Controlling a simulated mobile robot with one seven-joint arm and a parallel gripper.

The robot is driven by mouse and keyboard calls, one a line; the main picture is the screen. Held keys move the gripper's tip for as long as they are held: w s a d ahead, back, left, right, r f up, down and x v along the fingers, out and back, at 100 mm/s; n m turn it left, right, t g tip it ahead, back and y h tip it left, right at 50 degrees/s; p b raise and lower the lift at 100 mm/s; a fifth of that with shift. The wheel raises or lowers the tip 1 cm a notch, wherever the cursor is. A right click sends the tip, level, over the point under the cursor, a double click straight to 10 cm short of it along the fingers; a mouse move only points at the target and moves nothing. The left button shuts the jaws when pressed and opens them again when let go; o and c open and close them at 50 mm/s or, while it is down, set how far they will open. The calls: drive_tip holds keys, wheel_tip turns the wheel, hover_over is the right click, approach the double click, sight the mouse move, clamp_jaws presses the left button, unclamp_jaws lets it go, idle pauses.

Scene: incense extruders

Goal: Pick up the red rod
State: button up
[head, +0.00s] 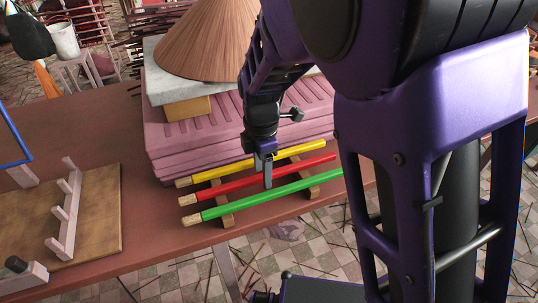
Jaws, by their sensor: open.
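The red rod (230,187) lies between a yellow rod (231,170) and a green rod (238,206), all roughly parallel on small wooden supports near the table's front edge. Each rod has a pale tip at its left end.
Pink slatted stacks (180,140) stand right behind the rods, with a brown cone (205,45) on a white slab above. A wooden board with a pegged rack (100,212) lies at left. The brown table (145,240) is clear between the board and the rods.

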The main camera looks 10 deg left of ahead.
clamp_jaws()
drive_tip(key=shift+r, duration=0.1)
idle(0.4)
